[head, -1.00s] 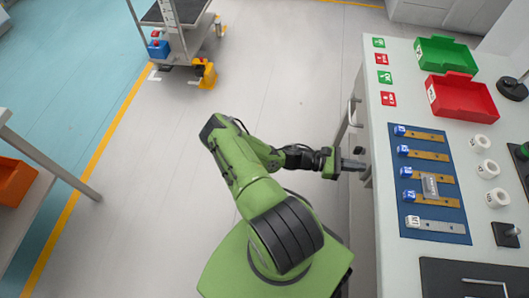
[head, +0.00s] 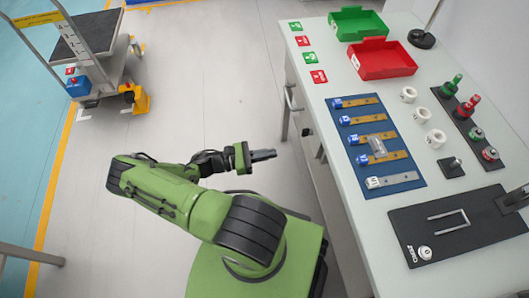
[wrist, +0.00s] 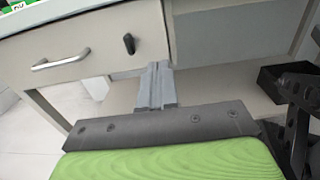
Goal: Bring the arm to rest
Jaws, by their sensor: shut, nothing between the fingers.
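My green arm is folded above the floor, left of the workbench (head: 330,95). My gripper (head: 272,154) points right toward the bench and is clear of it in the head view. Its dark fingers are together with nothing between them. In the wrist view the closed fingers (wrist: 155,85) stand in front of the bench's underside, beside a drawer (wrist: 90,50) with a metal handle (wrist: 60,59). The drawer looks shut.
On the bench are a green bin (head: 357,22), a red bin (head: 382,60), a blue mat (head: 375,175) with several strips, white rings (head: 421,115) and a black board (head: 465,238). A trolley (head: 85,55) stands at the upper left. The floor between is clear.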

